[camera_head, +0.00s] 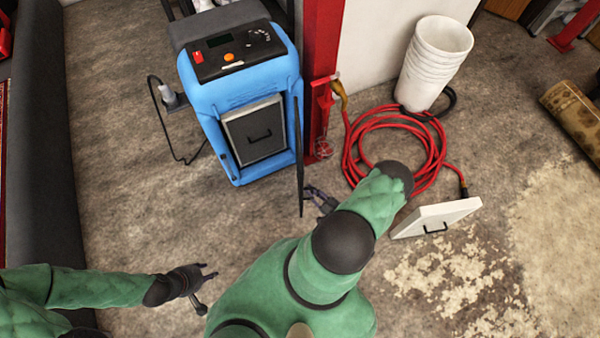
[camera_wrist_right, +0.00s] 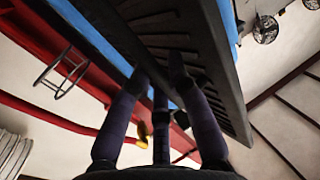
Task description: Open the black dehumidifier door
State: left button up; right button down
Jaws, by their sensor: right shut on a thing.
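The blue dehumidifier (camera_head: 225,95) stands on the floor left of a red post. Its black door (camera_head: 299,155) is swung well out from the front, seen nearly edge-on in the head view. A grey panel with a black handle (camera_head: 253,128) shows in the open front. My right gripper (camera_head: 311,190) is at the door's lower free end. In the right wrist view the slatted door (camera_wrist_right: 195,45) fills the top, and the fingers (camera_wrist_right: 160,75) are shut on its edge. My left gripper (camera_head: 210,271) is open and empty, low over the floor at lower left.
A red hose (camera_head: 365,160) lies coiled beside the red post (camera_head: 322,60). Stacked white buckets (camera_head: 433,62) stand behind it. A white panel with a black handle (camera_head: 436,217) lies right of my right arm. Floor left of the dehumidifier is mostly clear, except a black cable (camera_head: 165,130).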

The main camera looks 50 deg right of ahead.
jog(key=s+d+n+y, duration=0.2)
jog(key=s+d+y, duration=0.2)
jog(key=d, duration=0.6)
jog(key=shift+n, duration=0.4)
jog(key=shift+s, duration=0.1)
jog(key=c, duration=1.1)
grip_release()
jog(key=shift+c, duration=0.2)
jog(key=s+d, duration=0.1)
jog(key=s, duration=0.6)
jog(key=shift+s+d, duration=0.15)
jog(key=shift+d, duration=0.15)
